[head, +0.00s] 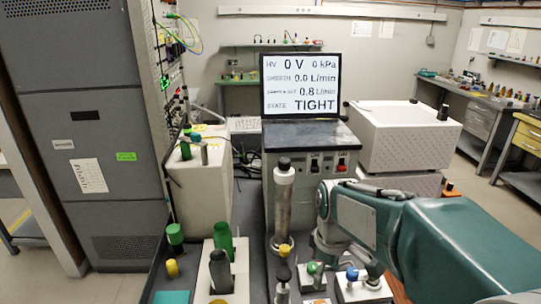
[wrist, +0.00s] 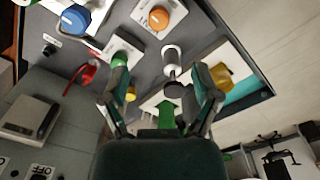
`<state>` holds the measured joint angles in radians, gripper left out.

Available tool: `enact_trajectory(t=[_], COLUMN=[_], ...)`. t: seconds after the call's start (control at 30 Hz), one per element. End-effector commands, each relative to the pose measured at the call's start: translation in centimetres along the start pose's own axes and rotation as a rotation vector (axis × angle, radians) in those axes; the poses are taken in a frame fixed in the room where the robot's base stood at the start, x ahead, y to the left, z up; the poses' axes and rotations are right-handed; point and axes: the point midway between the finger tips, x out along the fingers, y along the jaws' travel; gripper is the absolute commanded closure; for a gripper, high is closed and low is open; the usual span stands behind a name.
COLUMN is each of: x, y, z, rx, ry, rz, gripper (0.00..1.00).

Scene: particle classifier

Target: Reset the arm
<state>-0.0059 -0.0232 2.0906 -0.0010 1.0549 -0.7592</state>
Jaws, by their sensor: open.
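My gripper (wrist: 162,76) is open in the wrist view, its two dark fingers spread apart with nothing held between the tips. It points at the bench top, over a white-and-black cylinder (wrist: 171,62) and a green piece (wrist: 166,115). In the head view my teal arm (head: 445,235) reaches in from the lower right and bends at a grey joint. The gripper's fingers cannot be made out there. The arm's end is beside the upright silver column (head: 283,205) with a black cap. I see no contact with it.
Knobs in blue (wrist: 75,19), orange (wrist: 157,18) and green (wrist: 120,58) stand on the bench close around the gripper. The monitor (head: 301,85) reads 0 V and TIGHT. A tall grey cabinet (head: 75,130) is at left.

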Motion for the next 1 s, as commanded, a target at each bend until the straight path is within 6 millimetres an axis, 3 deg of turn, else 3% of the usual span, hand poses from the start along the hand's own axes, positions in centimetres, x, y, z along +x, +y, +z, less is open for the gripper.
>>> enact_trajectory(t=[0.2, 0.5, 0.8, 1.0], x=[-3.0, -5.6, -6.4, -6.4], y=[-2.3, -5.8, -8.7, -9.2], z=[2.5, 6.3, 9.3, 9.9], rx=[0.184, 0.464, 0.704, 0.754], ry=[0.096, 0.258, 0.418, 0.451], rz=[0.075, 0.151, 0.18, 0.18], gripper=[0.21, 0.21, 0.21, 0.21])
